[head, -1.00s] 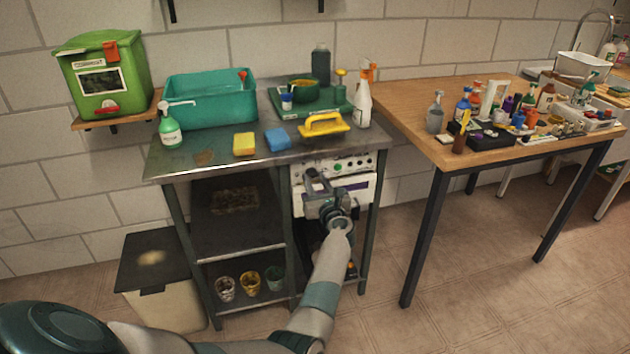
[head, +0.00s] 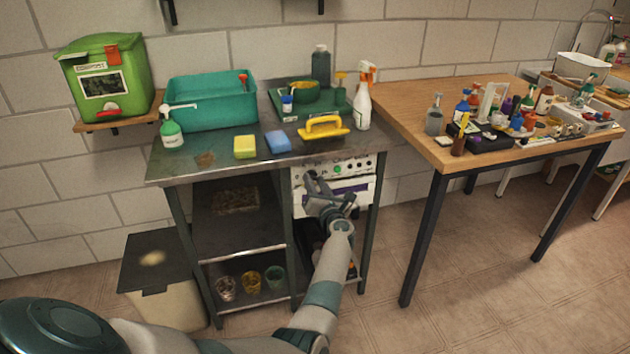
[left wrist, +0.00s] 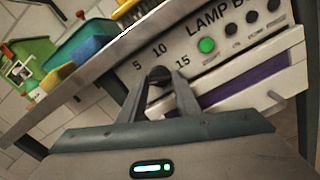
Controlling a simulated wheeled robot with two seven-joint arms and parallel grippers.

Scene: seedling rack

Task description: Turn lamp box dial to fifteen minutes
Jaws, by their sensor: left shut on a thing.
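The white lamp box (head: 362,168) sits under the steel bench, with a control panel on its front. In the left wrist view its panel (left wrist: 184,45) reads "LAMP B", and the marks 5, 10 and 15 stand around a dark dial (left wrist: 160,72). My left gripper (left wrist: 161,82) is shut on this dial, one finger on each side. The dial's pointer is hidden or too small to read. In the head view my left gripper (head: 312,180) is at the left part of the panel and covers the dial. My right gripper is not in view.
A green button (left wrist: 206,45) and several small black knobs lie right of the dial. An open drawer (left wrist: 240,85) with purple contents is just below the panel. The bench edge (head: 260,163) overhangs above, with a yellow float (head: 325,128) on top.

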